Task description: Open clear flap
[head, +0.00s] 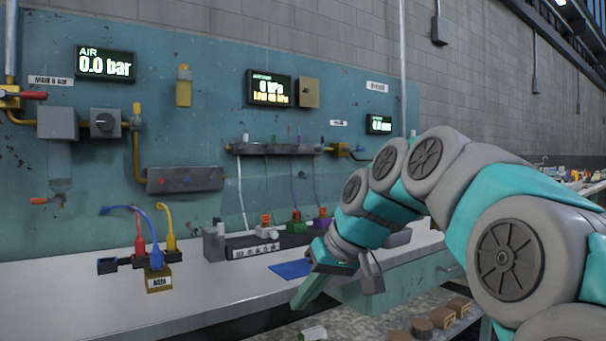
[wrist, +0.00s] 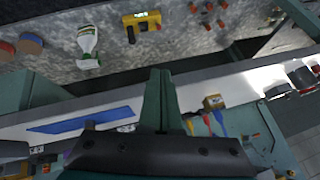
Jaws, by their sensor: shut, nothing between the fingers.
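My gripper (head: 306,291) hangs over the front of the white bench, fingers pointing down and left. In the wrist view its fingers (wrist: 160,98) are together, with nothing between them. A faint see-through panel (head: 60,165) hangs below a grey box (head: 58,122) on the left of the teal wall panel. It may be the clear flap, but I cannot tell for sure. My gripper is far to the right of it and lower, touching nothing that I can see. No clear flap can be made out in the wrist view.
A blue mat (head: 291,269) lies on the bench (head: 200,295) beside my gripper. Red, blue and yellow leads (head: 155,258) stand at the left. A black manifold strip (head: 252,246) is at the back. A lower shelf holds a white-green bottle (wrist: 88,45) and a yellow device (wrist: 142,22).

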